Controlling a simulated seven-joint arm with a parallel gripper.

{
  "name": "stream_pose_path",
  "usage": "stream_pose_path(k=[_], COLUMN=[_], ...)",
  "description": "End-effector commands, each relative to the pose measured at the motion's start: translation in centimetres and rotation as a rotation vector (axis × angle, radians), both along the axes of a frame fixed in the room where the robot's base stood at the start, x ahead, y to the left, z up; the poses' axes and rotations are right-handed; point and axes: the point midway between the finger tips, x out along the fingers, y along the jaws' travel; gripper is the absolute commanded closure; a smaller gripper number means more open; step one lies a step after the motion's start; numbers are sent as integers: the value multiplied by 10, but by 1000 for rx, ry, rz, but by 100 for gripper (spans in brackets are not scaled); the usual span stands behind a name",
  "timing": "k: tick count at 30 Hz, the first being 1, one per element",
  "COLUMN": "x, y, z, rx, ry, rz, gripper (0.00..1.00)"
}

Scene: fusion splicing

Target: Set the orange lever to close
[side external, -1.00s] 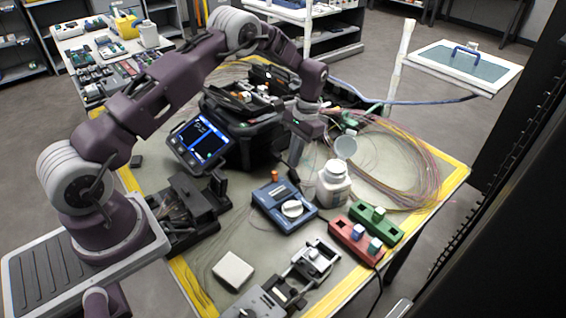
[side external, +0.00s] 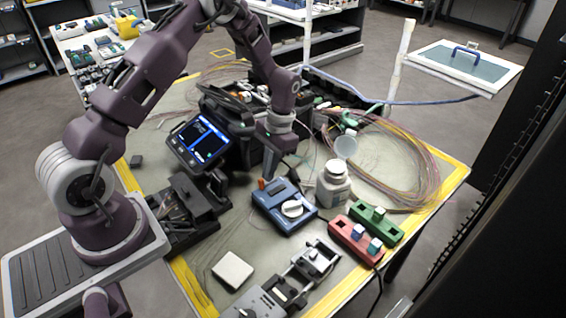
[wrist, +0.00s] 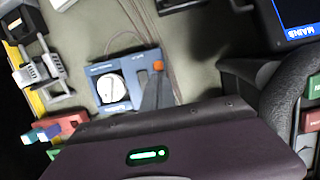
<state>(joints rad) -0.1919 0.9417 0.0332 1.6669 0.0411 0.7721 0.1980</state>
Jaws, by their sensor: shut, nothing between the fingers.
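The blue device (side external: 284,206) lies on the table with a white round dial (side external: 292,209) on its top. Its small orange lever (side external: 262,184) stands at the device's back left edge; in the wrist view the orange tip (wrist: 158,66) shows at the device's right edge. My gripper (side external: 267,177) points down at that edge, fingers shut and empty, right beside the orange lever. In the wrist view the grey fingers (wrist: 156,77) overlap the device's edge just below the orange tip. I cannot tell whether they touch it.
A splicer with a lit screen (side external: 200,142) stands left of my gripper. A white bottle (side external: 333,186) with an open lid is to the right. Red (side external: 354,240) and green (side external: 377,222) blocks sit at the front right. Coiled fibres cover the back right.

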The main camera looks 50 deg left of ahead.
Motion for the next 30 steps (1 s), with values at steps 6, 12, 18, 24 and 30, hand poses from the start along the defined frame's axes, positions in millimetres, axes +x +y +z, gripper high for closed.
stream_pose_path(k=[6, 12, 18, 24, 30], x=[-4, -3, 31, 49, 58], y=[0, 0, 0, 0, -1], z=[0, 0, -1, 43, 81], rx=[0, 0, 1, 1, 0], ry=[2, 3, -3, -6, -4], rz=[0, 0, 0, 1, 0], gripper=[100, 100, 100, 100, 100])
